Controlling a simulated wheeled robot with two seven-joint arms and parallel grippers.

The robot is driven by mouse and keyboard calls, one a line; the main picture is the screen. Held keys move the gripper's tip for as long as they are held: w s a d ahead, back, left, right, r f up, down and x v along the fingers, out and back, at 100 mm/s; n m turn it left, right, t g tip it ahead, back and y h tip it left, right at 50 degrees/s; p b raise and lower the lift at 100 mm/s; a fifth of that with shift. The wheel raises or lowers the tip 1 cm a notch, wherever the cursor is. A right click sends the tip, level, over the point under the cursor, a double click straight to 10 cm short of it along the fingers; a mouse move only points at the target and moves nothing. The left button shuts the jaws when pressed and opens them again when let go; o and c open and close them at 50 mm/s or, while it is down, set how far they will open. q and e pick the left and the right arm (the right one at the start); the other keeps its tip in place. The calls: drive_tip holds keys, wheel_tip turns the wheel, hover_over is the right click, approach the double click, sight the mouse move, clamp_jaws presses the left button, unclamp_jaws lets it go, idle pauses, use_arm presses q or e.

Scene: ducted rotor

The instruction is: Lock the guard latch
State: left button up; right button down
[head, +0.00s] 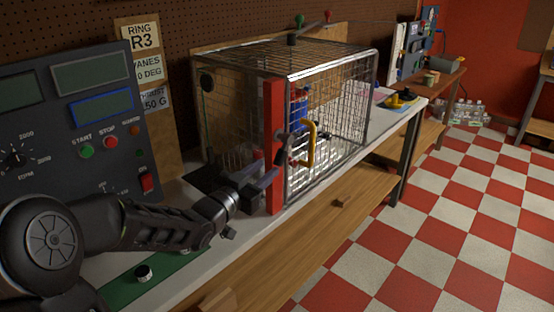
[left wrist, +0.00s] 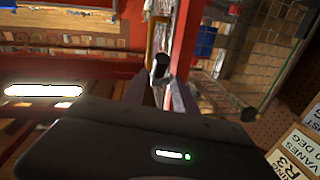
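The guard is a wire-mesh cage (head: 335,115) on the bench, with a red post (head: 274,110) at its near front corner. A yellow handle (head: 310,145) is on its front mesh door, which looks to be against the post. A dark latch part (head: 283,143) sits at the post beside the handle. My left gripper (head: 270,176) is in front of the post, just below that part. In the left wrist view its fingers (left wrist: 160,88) are spread, with a dark round knob (left wrist: 160,66) at or just beyond their tips. Contact is unclear. My right gripper is out of view.
A grey control panel (head: 75,120) with buttons and a dial stands at the left. Signs (head: 140,38) hang on the pegboard behind. Yellow and black items (head: 400,98) lie on the bench beyond the cage. The checkered floor (head: 440,220) at the right is clear.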

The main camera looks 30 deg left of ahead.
sight(277, 159)
use_arm(q)
drive_tip(key=w, duration=0.6)
drive_tip(key=shift+w+d+p, duration=0.25)
drive_tip(key=shift+d+p, duration=0.1)
drive_tip(key=shift+c, duration=0.3)
clamp_jaws()
idle(0.8)
